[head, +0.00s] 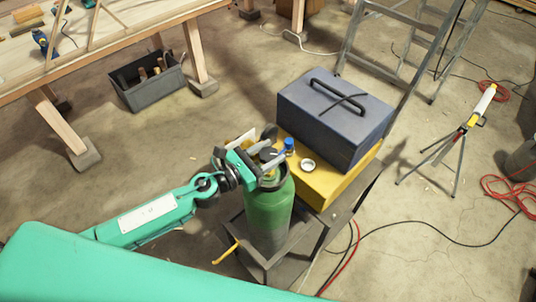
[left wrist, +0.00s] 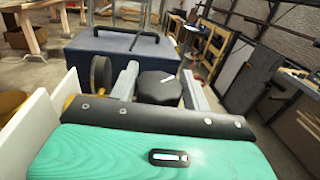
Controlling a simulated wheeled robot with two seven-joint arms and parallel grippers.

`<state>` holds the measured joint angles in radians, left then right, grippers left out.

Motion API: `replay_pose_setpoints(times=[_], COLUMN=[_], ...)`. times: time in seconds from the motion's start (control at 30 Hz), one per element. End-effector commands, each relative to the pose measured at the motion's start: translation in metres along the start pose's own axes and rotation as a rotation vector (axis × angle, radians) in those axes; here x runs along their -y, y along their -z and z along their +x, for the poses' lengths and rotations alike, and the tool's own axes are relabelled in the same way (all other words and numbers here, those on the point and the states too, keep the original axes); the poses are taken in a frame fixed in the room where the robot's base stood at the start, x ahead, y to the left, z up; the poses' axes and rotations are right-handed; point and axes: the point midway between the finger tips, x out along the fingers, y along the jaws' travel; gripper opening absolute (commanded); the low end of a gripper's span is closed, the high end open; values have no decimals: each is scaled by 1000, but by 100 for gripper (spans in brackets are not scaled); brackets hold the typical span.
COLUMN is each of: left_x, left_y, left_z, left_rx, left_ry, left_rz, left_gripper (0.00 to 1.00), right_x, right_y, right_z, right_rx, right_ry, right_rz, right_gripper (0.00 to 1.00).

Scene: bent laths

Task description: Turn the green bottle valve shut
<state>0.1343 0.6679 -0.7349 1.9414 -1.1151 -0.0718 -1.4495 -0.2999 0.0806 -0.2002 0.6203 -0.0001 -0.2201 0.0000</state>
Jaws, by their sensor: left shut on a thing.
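The green bottle (head: 266,208) stands upright in a dark metal cart in the middle of the head view. Its black valve knob (left wrist: 158,88) shows in the left wrist view. My left gripper (head: 272,160) reaches in from the left over the bottle's top. Its two grey fingers lie on either side of the knob and are shut on it. In the head view the gripper partly hides the valve. A round dark gauge (left wrist: 101,75) sits just left of the fingers in the wrist view. My right gripper is not in view.
A yellow box (head: 322,188) with a blue-grey case (head: 335,115) on it stands close behind the bottle. A blue-capped item (head: 289,146) and a white ring (head: 308,165) lie beside the gripper. Cables cross the floor at right. A ladder (head: 398,50) stands behind.

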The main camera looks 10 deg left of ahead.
Motion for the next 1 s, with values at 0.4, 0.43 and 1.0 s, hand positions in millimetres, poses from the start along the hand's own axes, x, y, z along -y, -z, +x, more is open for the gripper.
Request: replay_pose_setpoints(times=[0.4, 0.43, 1.0], left_x=[-1, -1, 0], left_y=[-1, -1, 5], left_z=[1, 0, -26], left_rx=[3, 2, -2], left_ry=[1, 1, 2], left_rz=[1, 1, 0], left_gripper=[58, 64, 69], right_x=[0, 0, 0], right_y=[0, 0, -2], right_z=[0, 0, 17], right_rx=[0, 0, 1], right_ry=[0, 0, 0], right_rz=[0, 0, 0], right_gripper=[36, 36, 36])
